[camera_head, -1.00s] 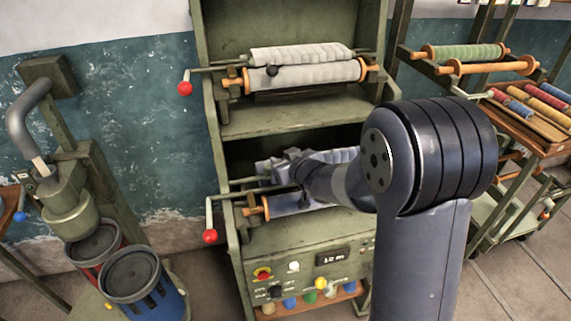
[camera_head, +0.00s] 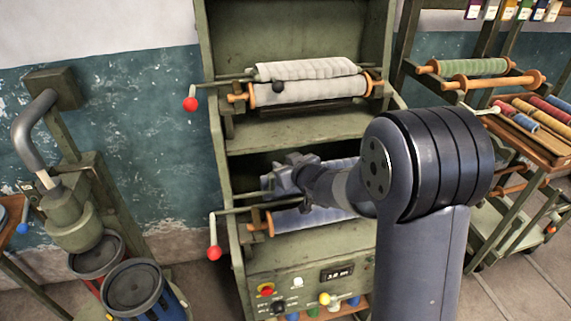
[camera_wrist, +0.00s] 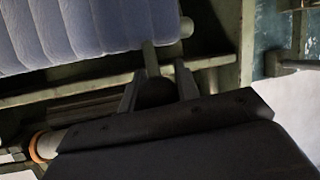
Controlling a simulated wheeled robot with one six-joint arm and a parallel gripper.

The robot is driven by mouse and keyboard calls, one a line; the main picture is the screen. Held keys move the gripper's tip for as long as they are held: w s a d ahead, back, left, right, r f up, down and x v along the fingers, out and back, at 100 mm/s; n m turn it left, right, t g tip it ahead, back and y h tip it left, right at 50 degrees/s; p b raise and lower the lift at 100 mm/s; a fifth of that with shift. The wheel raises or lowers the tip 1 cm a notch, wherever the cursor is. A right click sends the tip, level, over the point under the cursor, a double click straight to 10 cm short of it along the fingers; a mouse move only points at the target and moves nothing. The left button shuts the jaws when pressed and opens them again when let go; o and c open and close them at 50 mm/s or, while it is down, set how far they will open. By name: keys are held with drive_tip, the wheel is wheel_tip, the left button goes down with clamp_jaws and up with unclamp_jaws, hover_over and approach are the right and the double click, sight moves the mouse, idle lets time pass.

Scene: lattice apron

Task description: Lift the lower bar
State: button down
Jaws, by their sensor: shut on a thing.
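The lower bar, a rod wrapped in pale ribbed padding (camera_head: 342,164), runs across the lower bay of the green cabinet, partly hidden by my arm. In the wrist view its padding (camera_wrist: 85,30) fills the upper left, and a thin stem runs down from its bare end to a dark round knob (camera_wrist: 155,93). My gripper (camera_wrist: 158,84) is shut with its two fingers on either side of that knob. In the head view my gripper (camera_head: 290,168) is in front of the lower bay, and the knob is hidden behind it. A blue-grey cloth roll (camera_head: 298,217) lies below the bar.
A matching upper bar (camera_head: 305,68) sits above a cloth roll, with a dark knob. Red-knobbed cranks (camera_head: 214,253) stick out at the left. A control panel (camera_head: 300,285) is below.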

drive_tip(key=c, duration=1.5)
unclamp_jaws()
drive_tip(key=shift+d+f, duration=0.1)
drive_tip(key=shift+f, duration=0.2)
drive_tip(key=o, duration=0.3)
drive_tip(key=shift+w, duration=0.2)
drive_tip(key=shift+o, duration=0.7)
drive_tip(key=shift+s, duration=0.1)
drive_tip(key=shift+r, duration=0.1)
drive_tip(key=v, duration=1)
drive_tip(key=shift+s+d, duration=0.15)
drive_tip(key=shift+s, duration=0.15)
drive_tip(key=shift+r, duration=0.15)
drive_tip(key=shift+c, duration=0.5)
